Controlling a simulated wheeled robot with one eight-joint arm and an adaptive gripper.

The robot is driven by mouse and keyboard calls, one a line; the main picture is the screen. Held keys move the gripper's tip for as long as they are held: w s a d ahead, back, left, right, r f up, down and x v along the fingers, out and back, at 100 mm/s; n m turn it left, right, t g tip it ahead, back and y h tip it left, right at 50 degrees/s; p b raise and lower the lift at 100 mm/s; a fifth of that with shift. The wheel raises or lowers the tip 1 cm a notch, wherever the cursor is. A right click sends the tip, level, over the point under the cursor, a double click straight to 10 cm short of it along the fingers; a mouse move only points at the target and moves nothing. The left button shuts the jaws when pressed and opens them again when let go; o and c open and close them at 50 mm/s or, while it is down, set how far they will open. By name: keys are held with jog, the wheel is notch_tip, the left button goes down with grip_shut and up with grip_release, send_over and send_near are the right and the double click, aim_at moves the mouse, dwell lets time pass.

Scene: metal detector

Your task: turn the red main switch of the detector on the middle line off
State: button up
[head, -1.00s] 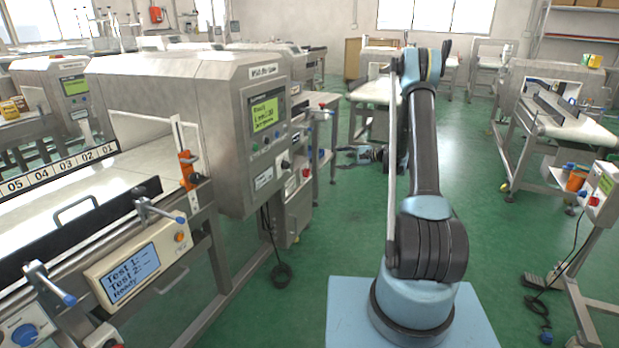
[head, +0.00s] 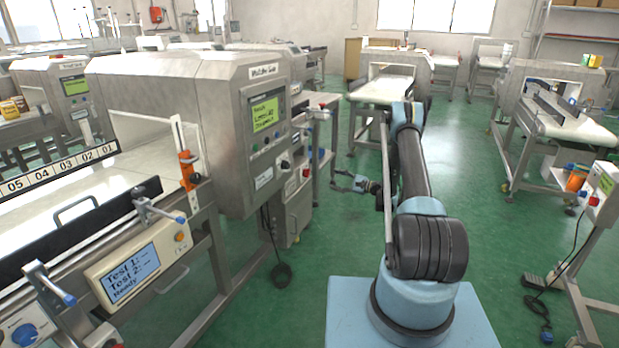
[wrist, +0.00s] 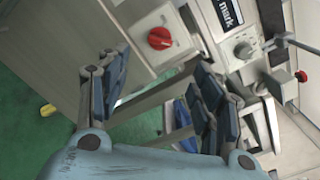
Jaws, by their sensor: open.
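A red rotary switch (wrist: 160,38) sits on a pale box in the upper middle of the wrist view. My gripper (wrist: 162,72) is open and empty, with its fingers below the switch to either side and apart from it. In the head view my gripper (head: 345,182) is at the far end of my arm, right of the detector (head: 225,110) and clear of it. The detector has a lit green screen and a label on top that is hard to read. A small red part (head: 306,172) shows on its right side; I cannot tell whether this is the same switch.
A grey knob (wrist: 243,50) and a small red button (wrist: 301,76) are right of the switch. A conveyor (head: 150,172) with a test display (head: 132,273) runs along the left. Green floor is free around my arm. Another line (head: 555,120) stands at right.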

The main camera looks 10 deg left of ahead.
aim_at(307, 173)
jog(key=x, duration=1.5)
jog(key=shift+a, duration=0.1)
jog(key=shift+c, duration=0.2)
jog(key=shift+w, duration=0.1)
jog(key=c, duration=1)
